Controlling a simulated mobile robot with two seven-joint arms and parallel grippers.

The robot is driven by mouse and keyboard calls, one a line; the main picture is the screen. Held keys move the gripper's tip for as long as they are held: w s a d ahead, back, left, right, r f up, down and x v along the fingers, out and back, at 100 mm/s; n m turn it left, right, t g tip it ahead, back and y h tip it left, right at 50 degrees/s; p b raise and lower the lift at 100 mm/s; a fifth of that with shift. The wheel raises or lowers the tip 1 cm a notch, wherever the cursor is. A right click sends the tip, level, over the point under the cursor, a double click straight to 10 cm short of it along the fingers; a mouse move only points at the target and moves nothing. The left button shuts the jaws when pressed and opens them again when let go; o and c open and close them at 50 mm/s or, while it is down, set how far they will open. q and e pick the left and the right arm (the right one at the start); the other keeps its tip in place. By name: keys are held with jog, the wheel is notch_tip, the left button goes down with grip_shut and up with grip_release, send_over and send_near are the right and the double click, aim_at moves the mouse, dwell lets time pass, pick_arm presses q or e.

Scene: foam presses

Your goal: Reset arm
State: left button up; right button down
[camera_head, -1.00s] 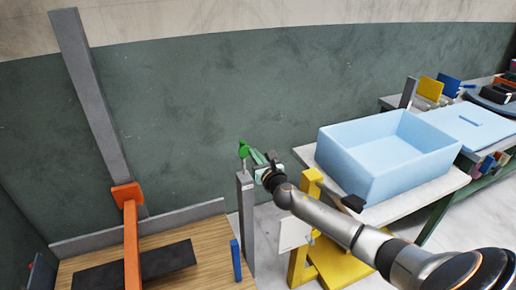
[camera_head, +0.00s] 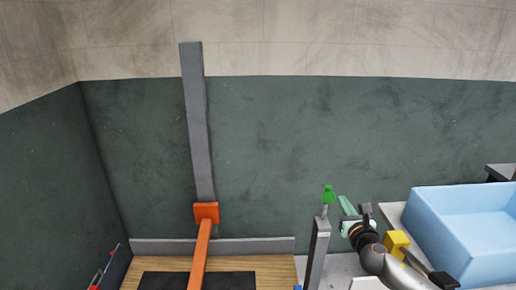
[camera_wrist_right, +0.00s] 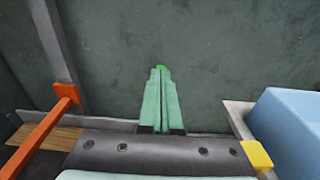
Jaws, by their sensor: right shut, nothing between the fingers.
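My right gripper (camera_head: 346,206) has pale green fingers and comes in from the lower right in the head view. Its fingers lie together and hold nothing. In the right wrist view the closed fingers (camera_wrist_right: 161,88) point toward the dark green wall. A green knob (camera_head: 328,194) stands on top of a grey post (camera_head: 317,250), just left of the fingertips in the head view. In the wrist view a bit of green shows right at the fingertips; I cannot tell whether they touch it. My left gripper is not in view.
A tall grey column (camera_head: 197,120) with an orange arm (camera_head: 203,245) stands on a wooden bench (camera_head: 268,268) with a black mat (camera_head: 190,280). A light blue bin (camera_head: 440,228) stands at the right, beside a yellow block (camera_head: 397,241). The wall behind is bare.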

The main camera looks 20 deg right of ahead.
jog(key=s+a+f+m+g+y, duration=0.2)
jog(key=s+a+f+m, duration=0.5)
jog(key=f, duration=0.2)
jog(key=s+a+f+m+g+y, duration=0.2)
jog(key=s+a+f+m, duration=0.5)
jog(key=f, duration=0.3)
jog(key=s+a+f+m+g+y, duration=0.1)
jog(key=s+a+f+m, duration=0.2)
jog(key=s+a+m, duration=0.2)
jog(key=s+a+f+m+g+y, duration=0.1)
jog(key=s+a+m, duration=0.4)
jog(key=s+m, duration=0.7)
jog(key=shift+s+f+g, duration=0.45)
jog(key=shift+f+g, duration=0.15)
jog(key=shift+f, duration=0.3)
